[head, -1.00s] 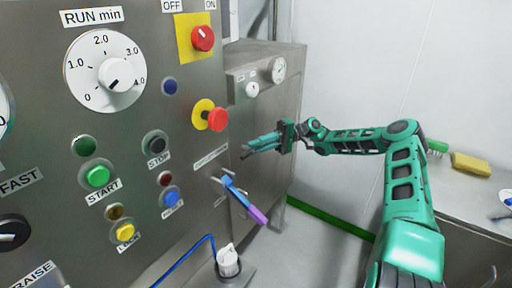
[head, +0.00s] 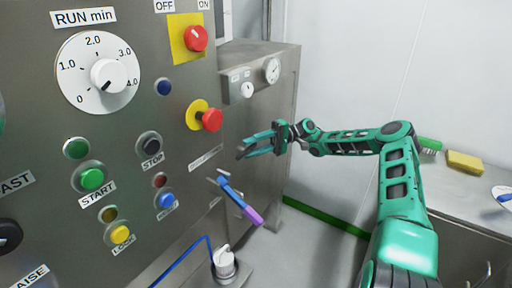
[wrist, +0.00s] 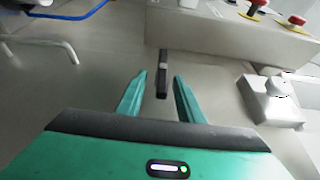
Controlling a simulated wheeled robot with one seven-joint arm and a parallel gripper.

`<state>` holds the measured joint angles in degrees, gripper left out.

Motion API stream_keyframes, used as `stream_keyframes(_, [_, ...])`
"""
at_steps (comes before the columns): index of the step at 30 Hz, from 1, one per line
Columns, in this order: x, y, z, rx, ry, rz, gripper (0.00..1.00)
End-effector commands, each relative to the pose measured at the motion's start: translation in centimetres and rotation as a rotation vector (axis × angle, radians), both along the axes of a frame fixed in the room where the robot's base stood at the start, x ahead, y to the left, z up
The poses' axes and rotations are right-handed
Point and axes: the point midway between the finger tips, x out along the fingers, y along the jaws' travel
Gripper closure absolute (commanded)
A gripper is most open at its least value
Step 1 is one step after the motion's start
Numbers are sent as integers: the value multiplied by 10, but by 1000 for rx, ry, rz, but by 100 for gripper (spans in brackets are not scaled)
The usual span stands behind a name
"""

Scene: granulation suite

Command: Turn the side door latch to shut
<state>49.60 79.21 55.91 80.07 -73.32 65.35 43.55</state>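A dark, narrow latch handle (wrist: 162,75) stands out from the grey metal panel in the wrist view. It lies roughly in line with the gap between my fingertips, and I cannot tell how far beyond them it is. My gripper (wrist: 160,82) is open and empty, with one green finger on each side of the gap. In the head view my gripper (head: 256,147) is beside the cabinet's side face, right of the control panel. I cannot make out the latch in the head view.
A blue and purple handled tool (head: 240,200) hangs below my gripper, near a white knob (head: 224,257) and blue hose. The red emergency button (head: 211,120) sticks out to the left. A bench with a yellow sponge (head: 464,162) is at right.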

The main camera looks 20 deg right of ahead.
Motion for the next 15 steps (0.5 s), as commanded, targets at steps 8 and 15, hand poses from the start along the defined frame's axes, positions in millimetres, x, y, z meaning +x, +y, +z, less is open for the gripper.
stream_keyframes(8, [8,-26,-1,5,-1,-4,66])
stream_keyframes(15, [15,-57,-2,6,0,-5,66])
